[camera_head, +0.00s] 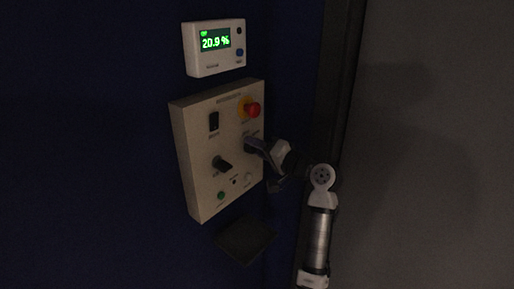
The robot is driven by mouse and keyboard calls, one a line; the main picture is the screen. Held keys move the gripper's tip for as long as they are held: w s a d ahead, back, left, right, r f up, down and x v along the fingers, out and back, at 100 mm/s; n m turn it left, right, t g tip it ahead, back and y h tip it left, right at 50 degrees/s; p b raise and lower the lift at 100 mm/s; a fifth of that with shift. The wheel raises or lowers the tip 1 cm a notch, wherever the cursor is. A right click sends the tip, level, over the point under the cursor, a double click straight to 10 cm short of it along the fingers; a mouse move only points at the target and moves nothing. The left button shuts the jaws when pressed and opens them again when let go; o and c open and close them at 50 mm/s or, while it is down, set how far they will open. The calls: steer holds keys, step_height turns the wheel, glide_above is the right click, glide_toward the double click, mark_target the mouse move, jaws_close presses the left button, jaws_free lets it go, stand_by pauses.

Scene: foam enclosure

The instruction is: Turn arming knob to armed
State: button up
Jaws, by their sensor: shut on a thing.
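A pale control panel (197,157) is mounted on the dark blue wall. My gripper (252,144) reaches it from the right, with its fingertips against the panel's right half, below the red button. It is shut on what appears to be the arming knob, which the fingers hide. The knob's pointing direction cannot be seen. A second black knob (222,163) sits apart to the left, with its handle slanting down to the right. The panel's labels are too small and dark to read.
A red mushroom button (253,109) on a yellow base is close above my gripper. A black switch (214,121) and a green button (221,195) are on the panel. A white meter (215,48) above reads 20.9 %. A dark box (244,240) is below. A grey wall (430,130) stands right.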

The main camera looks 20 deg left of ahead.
steer(key=o, duration=0.9)
steer(key=shift+o, duration=0.2)
steer(key=b+v, duration=0.4)
steer(key=v, duration=1)
steer(key=shift+a, duration=0.1)
